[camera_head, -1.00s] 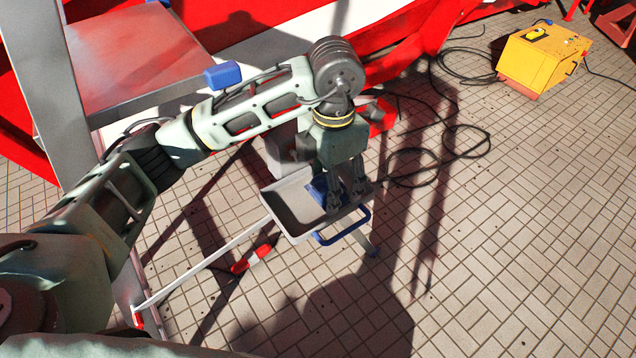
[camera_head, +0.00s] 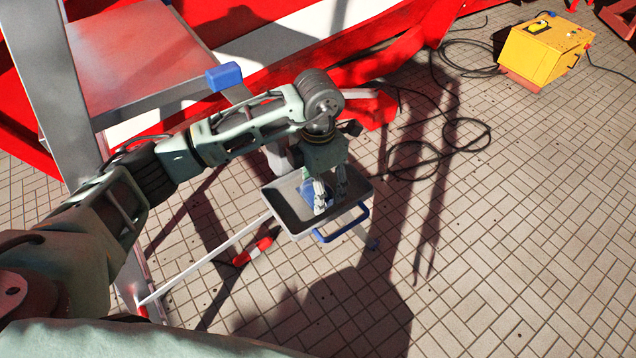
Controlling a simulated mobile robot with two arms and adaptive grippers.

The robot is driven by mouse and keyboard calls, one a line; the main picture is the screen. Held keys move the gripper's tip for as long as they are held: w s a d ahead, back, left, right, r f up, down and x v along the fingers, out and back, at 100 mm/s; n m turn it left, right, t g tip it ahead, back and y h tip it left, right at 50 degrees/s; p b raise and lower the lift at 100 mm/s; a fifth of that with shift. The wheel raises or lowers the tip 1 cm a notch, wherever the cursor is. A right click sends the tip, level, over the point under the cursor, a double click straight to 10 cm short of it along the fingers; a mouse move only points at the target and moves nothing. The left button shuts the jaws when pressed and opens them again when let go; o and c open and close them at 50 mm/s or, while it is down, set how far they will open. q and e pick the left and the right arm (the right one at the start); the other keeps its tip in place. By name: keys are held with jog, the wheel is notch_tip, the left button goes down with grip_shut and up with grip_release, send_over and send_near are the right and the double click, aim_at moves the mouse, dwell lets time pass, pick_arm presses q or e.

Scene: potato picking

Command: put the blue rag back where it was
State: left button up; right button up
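A blue rag (camera_head: 308,189) lies in the shallow grey tray (camera_head: 285,213), just left of and behind my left gripper's fingers. My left gripper (camera_head: 330,194) points down into the tray, with its two fingers a little apart. The fingers hide part of the rag, and I cannot tell whether they grip it. My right gripper is not in view.
The tray has a blue handle (camera_head: 342,226) in front. A grey step platform with a blue corner (camera_head: 224,76) stands at the left. A red and white tool (camera_head: 253,251) lies below. Black cables (camera_head: 440,155) and a yellow box (camera_head: 543,53) are on the open tiled floor.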

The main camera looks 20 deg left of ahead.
pick_arm(q)
jog(key=o, duration=0.6)
jog(key=shift+f, duration=0.1)
jog(key=o, duration=0.4)
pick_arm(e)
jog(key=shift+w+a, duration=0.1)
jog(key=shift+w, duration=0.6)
pick_arm(q)
jog(key=shift+r+p, duration=0.25)
jog(key=shift+p, duration=0.05)
jog(key=shift+w+r+b, duration=0.1)
jog(key=shift+r+b, duration=0.2)
jog(key=shift+r, duration=0.1)
jog(key=shift+r+b, duration=1.15)
jog(key=shift+r, duration=4.4)
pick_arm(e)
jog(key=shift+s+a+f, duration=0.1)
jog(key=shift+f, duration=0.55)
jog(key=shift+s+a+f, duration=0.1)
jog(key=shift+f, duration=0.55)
